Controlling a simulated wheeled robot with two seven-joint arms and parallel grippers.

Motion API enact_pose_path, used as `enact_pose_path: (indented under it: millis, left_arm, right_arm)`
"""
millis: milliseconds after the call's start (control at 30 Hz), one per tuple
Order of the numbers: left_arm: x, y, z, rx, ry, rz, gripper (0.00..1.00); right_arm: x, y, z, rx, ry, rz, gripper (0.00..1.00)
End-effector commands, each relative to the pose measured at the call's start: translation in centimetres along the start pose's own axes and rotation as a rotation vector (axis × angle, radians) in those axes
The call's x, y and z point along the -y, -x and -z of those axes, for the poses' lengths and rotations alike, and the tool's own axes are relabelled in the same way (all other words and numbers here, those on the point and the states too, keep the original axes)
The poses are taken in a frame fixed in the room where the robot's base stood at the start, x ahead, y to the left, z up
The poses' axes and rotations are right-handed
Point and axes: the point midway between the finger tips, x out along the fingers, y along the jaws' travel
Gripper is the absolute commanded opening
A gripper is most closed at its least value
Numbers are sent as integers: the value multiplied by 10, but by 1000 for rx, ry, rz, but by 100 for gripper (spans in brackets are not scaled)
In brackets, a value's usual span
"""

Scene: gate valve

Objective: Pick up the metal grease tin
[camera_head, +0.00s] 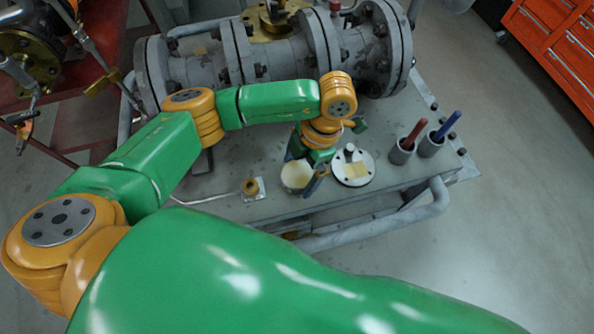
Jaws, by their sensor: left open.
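The metal grease tin (296,178) stands upright near the front edge of the grey bench. It is open at the top and shows cream-coloured grease. My left gripper (305,168) reaches down over it from behind. Its fingers are open, one at the tin's right side and one at its far side. The gripper hides part of the tin's far rim, and I cannot tell whether the fingers touch it. My right gripper is not in view.
A pale round flange (353,181) with a yellowish pad lies right of the tin. Two grey cups hold a red-handled tool (414,134) and a blue-handled tool (447,125). A brass ring (250,187) lies left. The large valve pipe (282,62) spans the back.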

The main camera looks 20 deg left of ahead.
Motion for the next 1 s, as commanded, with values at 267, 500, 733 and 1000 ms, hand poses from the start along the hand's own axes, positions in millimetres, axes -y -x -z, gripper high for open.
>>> enact_pose_path:
  millis: [267,500,733,1000]
  left_arm:
    - [0,-5,0,1,0,0,92]
    - [0,-5,0,1,0,1,27]
    - [0,-4,0,2,0,1,18]
    - [0,27,8,6,-2,0,18]
  right_arm:
    - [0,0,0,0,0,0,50]
    - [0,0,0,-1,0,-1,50]
    - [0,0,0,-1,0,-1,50]
    - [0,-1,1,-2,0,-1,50]
